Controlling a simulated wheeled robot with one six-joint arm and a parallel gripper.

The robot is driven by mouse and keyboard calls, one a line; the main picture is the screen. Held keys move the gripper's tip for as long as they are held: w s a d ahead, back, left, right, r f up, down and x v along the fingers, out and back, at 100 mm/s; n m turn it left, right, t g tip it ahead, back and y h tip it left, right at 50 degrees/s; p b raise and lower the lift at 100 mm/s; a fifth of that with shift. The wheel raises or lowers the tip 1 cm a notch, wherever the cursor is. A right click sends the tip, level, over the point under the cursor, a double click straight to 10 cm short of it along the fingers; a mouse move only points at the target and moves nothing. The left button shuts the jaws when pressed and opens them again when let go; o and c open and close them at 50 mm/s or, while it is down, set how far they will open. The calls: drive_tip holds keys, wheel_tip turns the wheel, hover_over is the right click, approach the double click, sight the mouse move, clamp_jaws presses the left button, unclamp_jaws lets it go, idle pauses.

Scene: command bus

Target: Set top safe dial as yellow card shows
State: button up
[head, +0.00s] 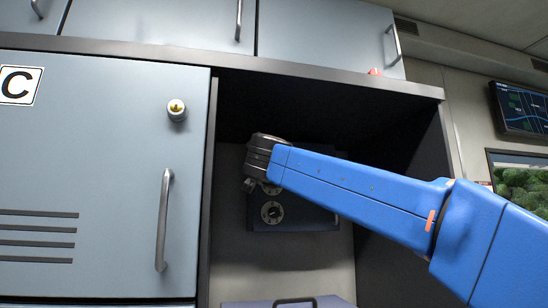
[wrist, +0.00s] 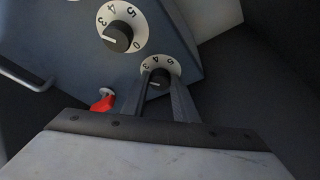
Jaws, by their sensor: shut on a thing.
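The dark blue-grey safe (head: 318,220) stands inside the open dark recess. Its lower dial (head: 272,212), a white disc with a dark knob, shows below my gripper (head: 252,186); it is the larger dial (wrist: 122,28) in the wrist view, where the safe appears turned over. The top dial (wrist: 165,65) is white with black figures and sits between my fingertips (wrist: 160,82), which are shut on its knob. My fingers hide part of its scale, and I cannot read its pointer. My arm covers the safe's upper part in the head view. The yellow card is not in view.
A closed cabinet door (head: 90,170) with a long handle (head: 164,220) borders the recess on the left. A red piece (wrist: 103,103) shows close to my fingers. A purple-grey box (head: 290,302) with a dark handle is below the safe. Screens hang at right.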

drive_tip(key=shift+m, duration=0.8)
drive_tip(key=shift+h, duration=0.4)
drive_tip(key=o, duration=1.1)
drive_tip(key=shift+c, duration=0.2)
drive_tip(key=v, duration=1.7)
drive_tip(key=shift+s+r, duration=0.25)
drive_tip(key=shift+s, duration=0.05)
